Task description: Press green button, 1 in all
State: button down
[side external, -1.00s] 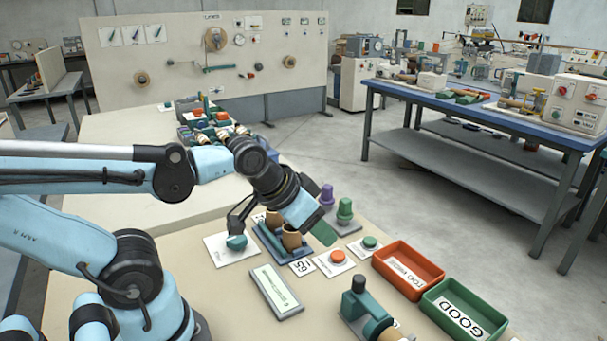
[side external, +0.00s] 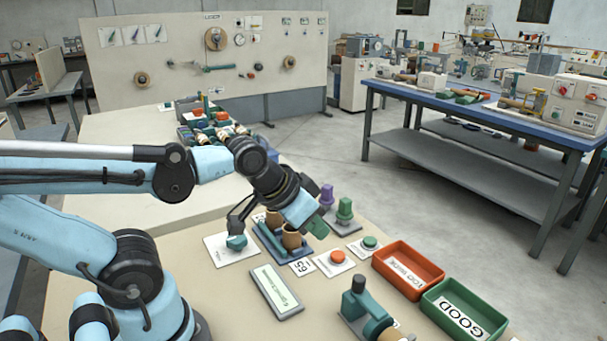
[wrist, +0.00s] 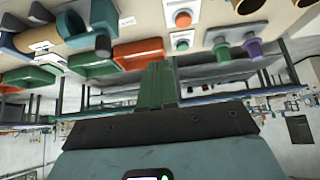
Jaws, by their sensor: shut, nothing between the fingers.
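The green button (side external: 370,242) is a low round cap on a white plate, right of the orange-red button (side external: 338,256). In the wrist view the green button (wrist: 182,44) shows just above my fingertips, with the red button (wrist: 183,19) above it. My gripper (side external: 320,223) is shut and empty, its green fingers up and to the left of the green button and apart from it. In the wrist view the closed fingers of my gripper (wrist: 157,68) point towards the bench. The green button is not covered in either view.
A purple peg (side external: 327,195) and a green peg (side external: 345,211) stand close beside my gripper. A red tray (side external: 430,257) and a green GOOD tray (side external: 490,318) lie to the right. A winder with brown spools (side external: 291,237) sits left of the buttons. A display panel (side external: 276,292) lies in front.

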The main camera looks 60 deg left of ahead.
jog(key=shift+w, duration=0.1)
dwell(0.7)
jog(key=n+t+y, duration=0.2)
jog(key=n, duration=0.9)
send_over(367, 241)
jog(key=f, duration=0.2)
jog(key=shift+r, duration=0.2)
jog(key=shift+f, duration=0.1)
jog(key=shift+f, duration=4.3)
jog(key=shift+f, duration=0.1)
jog(key=shift+f, duration=0.35)
